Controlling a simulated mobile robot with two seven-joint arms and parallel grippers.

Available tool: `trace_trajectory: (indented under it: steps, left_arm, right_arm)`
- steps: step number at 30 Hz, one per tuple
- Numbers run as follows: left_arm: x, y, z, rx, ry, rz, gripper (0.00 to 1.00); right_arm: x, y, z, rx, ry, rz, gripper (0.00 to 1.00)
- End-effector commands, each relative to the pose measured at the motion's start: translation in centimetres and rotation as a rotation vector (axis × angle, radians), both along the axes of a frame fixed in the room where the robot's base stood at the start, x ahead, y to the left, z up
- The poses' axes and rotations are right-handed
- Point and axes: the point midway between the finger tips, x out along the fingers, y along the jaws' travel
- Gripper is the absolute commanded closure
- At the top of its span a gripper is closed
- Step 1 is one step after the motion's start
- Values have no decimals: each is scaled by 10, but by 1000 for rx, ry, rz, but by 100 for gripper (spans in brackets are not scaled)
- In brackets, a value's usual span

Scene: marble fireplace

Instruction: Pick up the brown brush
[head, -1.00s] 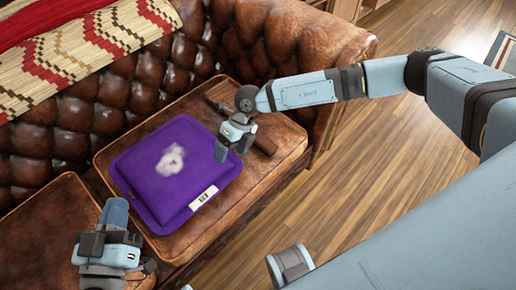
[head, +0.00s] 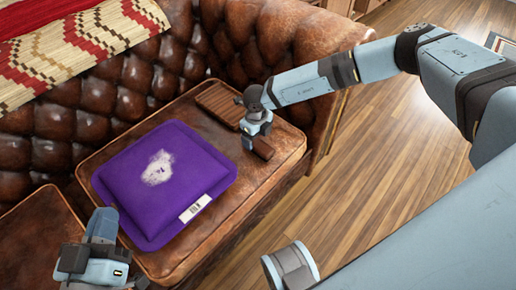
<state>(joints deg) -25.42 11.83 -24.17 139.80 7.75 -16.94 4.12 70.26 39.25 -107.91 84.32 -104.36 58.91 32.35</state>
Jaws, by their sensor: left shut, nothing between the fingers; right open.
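A brown wooden brush lies on the leather seat to the right of the purple cushion (head: 165,200). A broad, grooved brown part (head: 221,103) shows behind my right gripper, and a short brown block (head: 263,149) shows in front of it. The gripper hides the middle, so I cannot tell whether the two parts join. My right gripper (head: 249,143) is open, pointing down at the brown block; contact is unclear. My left gripper (head: 102,222) is shut and empty, at the cushion's lower left.
The cushion has a pale dusty patch and a white label. The brown leather sofa (head: 140,85) has a tufted back and a rounded arm at right. A red and cream patterned blanket (head: 80,45) drapes over the back. Wooden floor (head: 375,150) is open beyond the arm.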

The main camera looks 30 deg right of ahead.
Motion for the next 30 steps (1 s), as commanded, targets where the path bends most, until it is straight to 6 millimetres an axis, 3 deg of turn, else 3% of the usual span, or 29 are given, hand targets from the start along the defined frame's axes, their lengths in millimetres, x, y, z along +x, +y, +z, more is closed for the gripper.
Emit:
trace_trajectory:
  steps: [4,9,18,26,30]
  left_arm:
    - [1,-1,-23,26,47,-16,100]
    - [1,-3,-37,53,95,-34,100]
    - [1,-3,-39,60,109,-38,100]
    - [1,-3,-39,60,109,-38,100]
    - [1,-3,-39,60,109,-38,100]
  right_arm:
    - [1,-4,-26,-1,1,0,19]
    - [1,-6,-46,-1,0,0,19]
    - [1,-6,-48,-1,-1,-1,19]
    - [1,-6,-48,-1,-1,-1,75]
    - [1,-6,-48,-1,-1,-1,75]
